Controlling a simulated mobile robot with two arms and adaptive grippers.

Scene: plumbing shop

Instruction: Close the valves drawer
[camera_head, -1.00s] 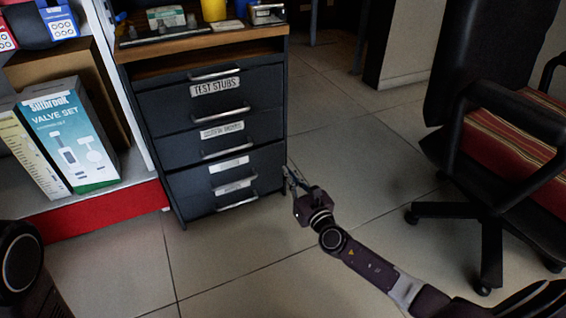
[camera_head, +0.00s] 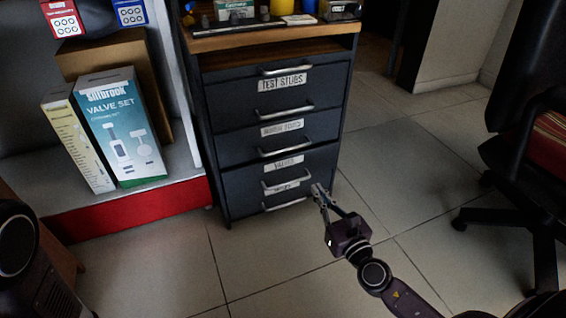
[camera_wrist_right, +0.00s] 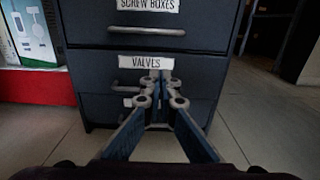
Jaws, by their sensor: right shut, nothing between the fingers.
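The valves drawer (camera_head: 318,162) is low in the dark cabinet, under the screw boxes drawer. Its white VALVES label and a bar handle (camera_head: 287,183) show in the head view. I cannot tell exactly how far it stands out. In the right wrist view the valves drawer front (camera_wrist_right: 100,68) is straight ahead, and the fingers cover part of it below the label. My right gripper (camera_head: 322,192) is shut and empty, with its tips at the lower right side of the drawer fronts. Whether they touch is unclear. My left gripper is out of view.
The cabinet top (camera_head: 262,40) holds small items. A shelf with a valve set box (camera_head: 122,130) and red base stands left. A black chair (camera_head: 520,190) stands at the right. Open tiled floor (camera_head: 400,170) lies between cabinet and chair.

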